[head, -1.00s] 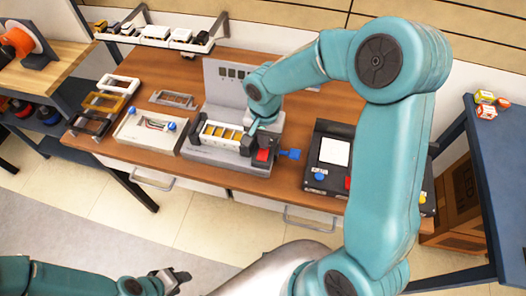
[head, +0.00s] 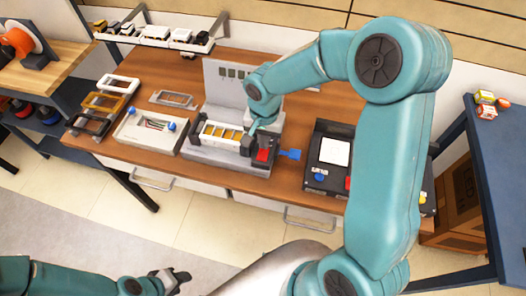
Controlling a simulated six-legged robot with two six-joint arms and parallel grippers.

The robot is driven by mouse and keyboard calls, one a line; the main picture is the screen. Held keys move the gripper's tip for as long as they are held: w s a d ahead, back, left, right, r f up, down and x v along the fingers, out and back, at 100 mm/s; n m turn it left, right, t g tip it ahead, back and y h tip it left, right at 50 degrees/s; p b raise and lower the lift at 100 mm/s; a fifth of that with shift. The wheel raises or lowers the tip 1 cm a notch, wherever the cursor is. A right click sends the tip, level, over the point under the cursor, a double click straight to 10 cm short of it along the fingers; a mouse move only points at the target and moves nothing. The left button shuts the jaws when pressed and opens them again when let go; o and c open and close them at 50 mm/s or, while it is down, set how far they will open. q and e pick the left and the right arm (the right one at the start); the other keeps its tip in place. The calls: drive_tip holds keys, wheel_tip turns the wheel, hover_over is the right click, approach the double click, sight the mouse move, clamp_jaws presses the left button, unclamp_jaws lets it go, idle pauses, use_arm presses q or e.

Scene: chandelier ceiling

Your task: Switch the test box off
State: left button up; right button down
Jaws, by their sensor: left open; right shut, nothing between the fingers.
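The test box appears to be the grey unit (head: 225,158) with an upright back panel (head: 222,85) on the wooden table. A white frame with yellow cells (head: 221,132) lies across its top. A red switch (head: 263,155) sits at its right front, and a blue handle (head: 291,154) sticks out on the right. My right gripper (head: 249,140) is shut and empty, just behind and left of the red switch; I cannot tell whether it touches anything. The switch's position is too small to read. My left gripper (head: 178,280) is open and empty, low in front of the table.
A black box (head: 316,178) with a white pad and coloured buttons stands at the right, partly hidden by my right arm. A pale tray with blue knobs (head: 147,132) and several frames (head: 118,84) lie at the left. A rack of parts (head: 180,40) stands at the back.

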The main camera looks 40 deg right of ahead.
drive_tip(key=shift+f+b, duration=1.05)
drive_tip(key=shift+b, duration=0.05)
idle(0.5)
drive_tip(key=shift+r, duration=0.1)
drive_tip(key=shift+r+p, duration=0.65)
drive_tip(key=shift+r, duration=0.15)
drive_tip(key=shift+r+p, duration=0.5)
drive_tip(key=shift+r, duration=0.3)
wheel_tip(320, 180, up, 2)
drive_tip(key=shift+r+p, duration=0.1)
drive_tip(key=shift+p, duration=0.55)
drive_tip(key=shift+r+p, duration=0.45)
drive_tip(key=shift+r, duration=0.4)
drive_tip(key=shift+f, duration=0.1)
drive_tip(key=shift+s, duration=0.15)
